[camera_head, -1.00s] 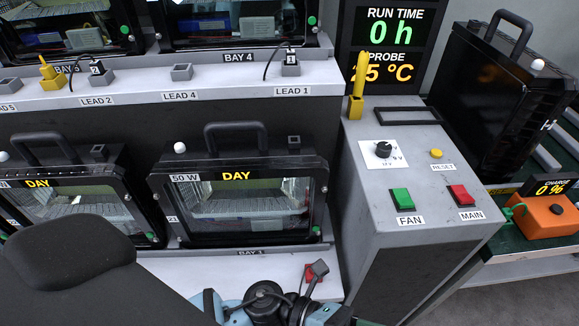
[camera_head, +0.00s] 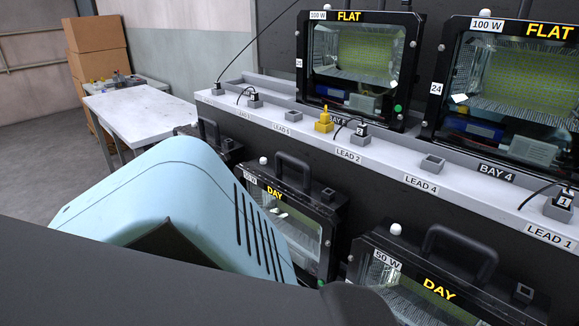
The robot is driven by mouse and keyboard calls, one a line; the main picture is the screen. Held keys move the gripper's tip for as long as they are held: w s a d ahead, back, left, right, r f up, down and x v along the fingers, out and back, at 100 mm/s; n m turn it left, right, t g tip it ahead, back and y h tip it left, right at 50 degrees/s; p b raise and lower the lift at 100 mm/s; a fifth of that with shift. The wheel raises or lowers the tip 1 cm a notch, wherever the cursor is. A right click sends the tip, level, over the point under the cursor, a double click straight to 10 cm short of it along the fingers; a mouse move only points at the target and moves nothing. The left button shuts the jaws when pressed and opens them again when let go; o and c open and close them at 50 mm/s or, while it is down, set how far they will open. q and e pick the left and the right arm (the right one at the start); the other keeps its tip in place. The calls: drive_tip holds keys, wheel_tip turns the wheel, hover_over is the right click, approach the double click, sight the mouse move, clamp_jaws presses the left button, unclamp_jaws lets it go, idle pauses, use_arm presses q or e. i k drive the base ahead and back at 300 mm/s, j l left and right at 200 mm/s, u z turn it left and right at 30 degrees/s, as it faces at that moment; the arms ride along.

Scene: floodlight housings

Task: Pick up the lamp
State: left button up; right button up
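Several floodlight lamps are in view, and I cannot tell which one the task means. Two sit in the upper row: a 100 W lamp marked FLAT (camera_head: 360,68) at the middle and another 100 W FLAT lamp (camera_head: 510,95) at the right. Below are a 50 W lamp marked DAY (camera_head: 300,232) and another 50 W DAY lamp (camera_head: 425,300), cut off by the bottom edge. Both lower lamps have dark top handles. My arm links cover the lower left and hide part of the lower row. Neither gripper shows.
A pale shelf (camera_head: 312,152) with lead labels, sockets and a yellow plug (camera_head: 324,121) runs between the lamp rows. Cables rise from it. A white table (camera_head: 150,112) stands at the left, near stacked cardboard boxes (camera_head: 100,50). Open floor lies at the far left.

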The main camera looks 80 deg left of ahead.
sight(311, 216)
drive_tip(key=u, duration=2.35)
drive_tip(key=j+u, duration=0.45)
drive_tip(key=j, duration=0.3)
drive_tip(key=k, duration=0.05)
